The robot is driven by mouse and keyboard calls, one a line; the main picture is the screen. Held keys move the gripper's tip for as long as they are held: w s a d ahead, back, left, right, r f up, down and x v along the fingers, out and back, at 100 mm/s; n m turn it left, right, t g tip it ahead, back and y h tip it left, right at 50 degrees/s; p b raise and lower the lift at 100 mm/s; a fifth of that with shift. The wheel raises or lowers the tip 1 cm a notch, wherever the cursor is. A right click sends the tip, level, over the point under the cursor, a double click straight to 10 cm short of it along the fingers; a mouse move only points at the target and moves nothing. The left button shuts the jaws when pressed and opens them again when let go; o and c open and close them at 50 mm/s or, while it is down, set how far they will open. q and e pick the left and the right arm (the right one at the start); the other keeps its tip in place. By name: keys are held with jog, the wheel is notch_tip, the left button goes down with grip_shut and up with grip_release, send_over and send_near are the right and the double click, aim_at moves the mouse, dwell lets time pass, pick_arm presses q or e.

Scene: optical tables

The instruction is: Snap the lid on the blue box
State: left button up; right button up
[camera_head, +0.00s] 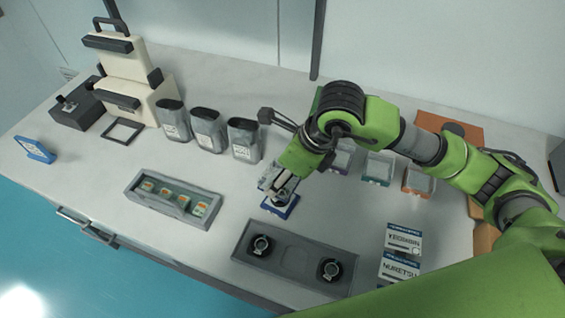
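The blue box (280,208) is small, with a blue base and a pale top, and sits on the light table near the middle. My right gripper (277,187) points down directly over it, its fingertips at or just above the box top. A clear, pale piece shows around the fingertips; I cannot tell whether it is a separate lid or part of the box. The fingers hide much of the box, and their opening is too small to read. My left gripper is not in view.
Purple (340,160), teal (378,169) and orange (418,180) boxes stand to the right, behind my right arm. A grey tray (135,190) lies left, a grey holder (297,258) in front, grey bins (243,140) behind. A blue-framed piece (35,150) stands far left.

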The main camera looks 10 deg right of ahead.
jog(key=shift+s+f, duration=0.15)
jog(key=shift+f, duration=0.4)
jog(key=shift+f+b, duration=0.3)
jog(key=shift+f, duration=0.1)
jog(key=shift+f+b, duration=0.5)
jog(key=shift+f, duration=0.3)
jog(key=shift+f+b, duration=0.4)
jog(key=shift+b, duration=0.15)
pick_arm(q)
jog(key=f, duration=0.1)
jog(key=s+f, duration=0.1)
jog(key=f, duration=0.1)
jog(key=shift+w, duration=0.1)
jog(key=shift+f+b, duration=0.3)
pick_arm(e)
jog(key=shift+r, duration=0.1)
pick_arm(q)
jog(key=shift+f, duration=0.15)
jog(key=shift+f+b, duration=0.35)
jog(key=shift+b, duration=0.15)
pick_arm(e)
jog(key=shift+f, duration=0.45)
